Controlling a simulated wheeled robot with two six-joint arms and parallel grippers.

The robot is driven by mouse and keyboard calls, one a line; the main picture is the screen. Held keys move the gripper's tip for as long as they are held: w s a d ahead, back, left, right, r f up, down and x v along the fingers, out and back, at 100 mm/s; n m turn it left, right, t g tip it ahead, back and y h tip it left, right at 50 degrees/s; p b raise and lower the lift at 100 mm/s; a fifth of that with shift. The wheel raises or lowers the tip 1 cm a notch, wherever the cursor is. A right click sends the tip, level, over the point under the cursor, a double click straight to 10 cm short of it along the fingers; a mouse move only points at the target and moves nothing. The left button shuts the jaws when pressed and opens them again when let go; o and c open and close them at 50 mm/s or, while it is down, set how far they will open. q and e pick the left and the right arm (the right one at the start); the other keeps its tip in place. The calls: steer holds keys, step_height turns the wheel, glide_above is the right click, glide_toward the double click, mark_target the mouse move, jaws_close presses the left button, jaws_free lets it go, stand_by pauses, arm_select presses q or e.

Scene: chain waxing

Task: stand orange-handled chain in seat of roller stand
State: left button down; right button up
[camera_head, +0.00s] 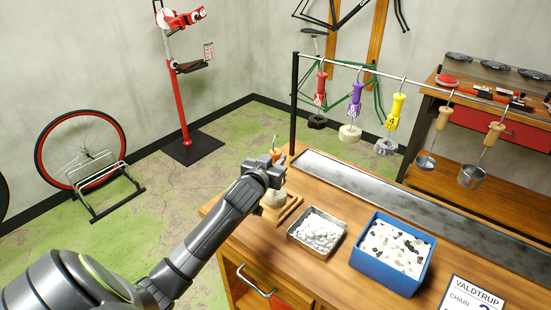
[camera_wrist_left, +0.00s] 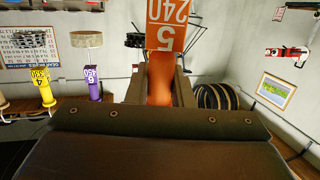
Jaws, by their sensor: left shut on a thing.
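In the head view the gripper hides most of the handle. A pale chain coil (camera_head: 277,198) shows just below the gripper, at the wooden roller stand (camera_head: 291,211). I cannot tell whether the coil rests in the seat or hangs just over it. My right gripper is not in view.
A metal tray of white pieces (camera_head: 317,232) and a blue bin (camera_head: 384,272) stand to the right on the bench. Red, purple (camera_head: 355,104) and yellow (camera_head: 395,110) handled chains hang from a rail behind. A long grey trough (camera_head: 390,196) runs along the bench's back.

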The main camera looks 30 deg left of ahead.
arm_select(q)
steer(key=shift+f, duration=0.4)
steer(key=c, duration=1.2)
jaws_free()
steer(key=shift+s, duration=0.1)
steer(key=shift+s+d+b, duration=0.15)
steer(key=shift+s+b, duration=0.2)
steer(key=shift+s, duration=0.25)
steer(key=b+v, duration=0.2)
steer(key=v, duration=1.4)
steer(key=shift+d+r, duration=0.1)
